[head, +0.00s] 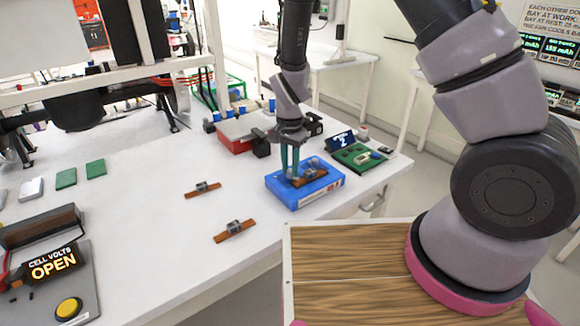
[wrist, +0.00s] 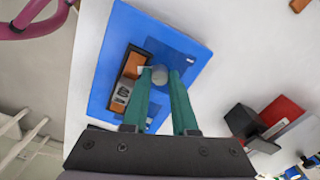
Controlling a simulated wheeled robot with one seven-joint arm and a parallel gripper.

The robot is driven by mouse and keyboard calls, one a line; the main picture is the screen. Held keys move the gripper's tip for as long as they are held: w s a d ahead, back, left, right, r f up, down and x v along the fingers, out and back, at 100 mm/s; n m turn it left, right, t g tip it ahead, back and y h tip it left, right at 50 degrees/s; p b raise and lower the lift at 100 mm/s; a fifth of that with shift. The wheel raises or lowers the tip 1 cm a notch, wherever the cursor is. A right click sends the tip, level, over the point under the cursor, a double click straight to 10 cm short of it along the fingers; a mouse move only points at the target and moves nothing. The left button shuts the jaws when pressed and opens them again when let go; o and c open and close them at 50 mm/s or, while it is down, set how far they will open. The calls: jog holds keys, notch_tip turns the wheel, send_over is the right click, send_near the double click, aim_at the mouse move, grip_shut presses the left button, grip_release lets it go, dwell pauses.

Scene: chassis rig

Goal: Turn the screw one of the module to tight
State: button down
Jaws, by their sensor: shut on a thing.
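The blue module (head: 318,197) lies on the white table, with a copper-coloured bar (head: 318,173) and a grey fitting on its top. In the wrist view the module (wrist: 105,60) fills the middle, with the bar (wrist: 133,66) on its left side. My gripper (head: 291,178) points down over the module's top. In the wrist view my gripper (wrist: 161,72) has its green fingers shut on a round grey screw head (wrist: 159,77) beside the bar. The screw's shaft is hidden, so I cannot tell how deep it sits.
Two loose copper bars with grey fittings lie on the table, one farther (head: 203,189) and one nearer (head: 235,231). A green board (head: 358,157) with a display marked 2 (head: 340,140) is right of the module. A red box (head: 238,143) stands behind. A "CELL VOLTS OPEN" panel (head: 53,264) is front left.

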aim_at(290, 170)
jog(key=shift+m, duration=1.9)
jog(key=c, duration=0.7)
grip_release()
jog(key=shift+r, duration=0.1)
notch_tip(290, 170, up, 11)
